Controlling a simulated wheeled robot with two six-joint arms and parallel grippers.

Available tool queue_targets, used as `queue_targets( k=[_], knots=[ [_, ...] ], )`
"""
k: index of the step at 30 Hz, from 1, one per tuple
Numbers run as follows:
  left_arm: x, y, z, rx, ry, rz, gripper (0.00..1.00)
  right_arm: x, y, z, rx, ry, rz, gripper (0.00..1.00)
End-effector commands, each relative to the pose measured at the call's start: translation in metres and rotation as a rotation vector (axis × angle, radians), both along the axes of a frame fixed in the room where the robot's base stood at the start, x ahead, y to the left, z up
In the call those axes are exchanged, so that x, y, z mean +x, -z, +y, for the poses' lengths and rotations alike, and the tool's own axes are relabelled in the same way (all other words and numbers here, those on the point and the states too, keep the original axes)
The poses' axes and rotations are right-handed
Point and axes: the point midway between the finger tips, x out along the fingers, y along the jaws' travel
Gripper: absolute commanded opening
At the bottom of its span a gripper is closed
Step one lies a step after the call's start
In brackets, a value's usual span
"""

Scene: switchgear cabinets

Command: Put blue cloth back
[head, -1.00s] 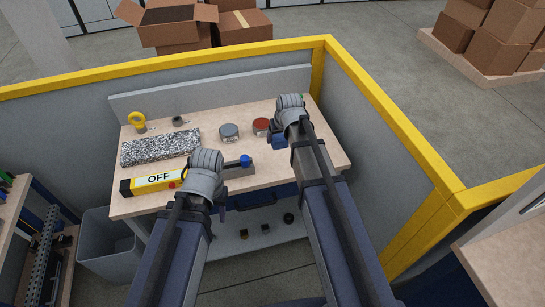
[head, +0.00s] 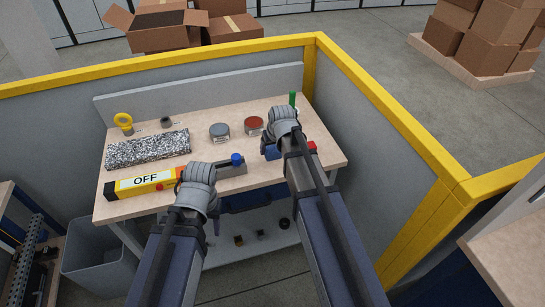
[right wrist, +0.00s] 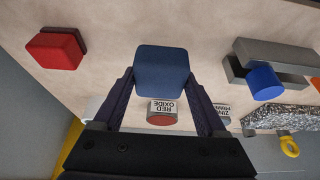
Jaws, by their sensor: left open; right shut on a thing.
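The blue cloth (right wrist: 162,72) shows in the right wrist view as a thick, rounded square pad between the two fingers of my right gripper (right wrist: 162,84). My right gripper is shut on it. In the head view, part of the blue cloth (head: 270,152) shows at the left of my right gripper (head: 278,148), over the right half of the worktable. I cannot tell whether it touches the tabletop. My left gripper (head: 208,208) is open and empty near the table's front edge; its fingers are mostly hidden by its wrist.
A red pad (head: 311,147) lies right of the cloth. A red-topped tin (head: 254,124), a grey tin (head: 219,131), a blue-knobbed clamp (head: 235,166), a yellow OFF device (head: 145,183) and a speckled slab (head: 148,149) occupy the table (head: 262,184). Yellow-topped walls (head: 390,130) enclose it.

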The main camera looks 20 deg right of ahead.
Motion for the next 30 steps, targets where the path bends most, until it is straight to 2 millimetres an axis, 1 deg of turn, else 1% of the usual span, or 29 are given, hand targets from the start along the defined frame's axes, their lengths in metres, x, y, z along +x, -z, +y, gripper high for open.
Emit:
queue_targets(
  k=[1,6,8,15,20,21,27,30],
  knots=[
    [0.000,0.011,0.000,0.000,0.000,0.000,0.50,0.000,0.011,0.000,0.000,0.000,0.000,0.30],
    [0.000,0.031,0.000,0.000,0.000,0.000,0.50,0.000,0.031,0.000,0.000,0.000,0.000,0.30],
    [0.000,0.033,0.000,0.000,0.000,0.000,0.50,0.000,0.033,0.000,0.000,0.000,0.000,0.30],
    [0.000,0.030,0.000,0.000,0.000,0.000,0.50,0.000,0.030,0.000,0.000,0.000,0.000,0.30],
    [0.000,0.035,0.000,0.000,0.000,0.000,0.50,0.000,0.035,0.000,0.000,0.000,0.000,0.30],
    [0.000,0.034,0.000,0.000,0.000,0.000,0.50,0.000,0.034,0.000,0.000,0.000,0.000,0.78],
    [0.000,0.034,0.000,0.000,0.000,0.000,0.50,0.000,0.034,0.000,0.000,0.000,0.000,1.00],
    [0.000,0.034,0.000,0.000,0.000,0.000,0.50,0.000,0.034,0.000,0.000,0.000,0.000,1.00]
  ],
)
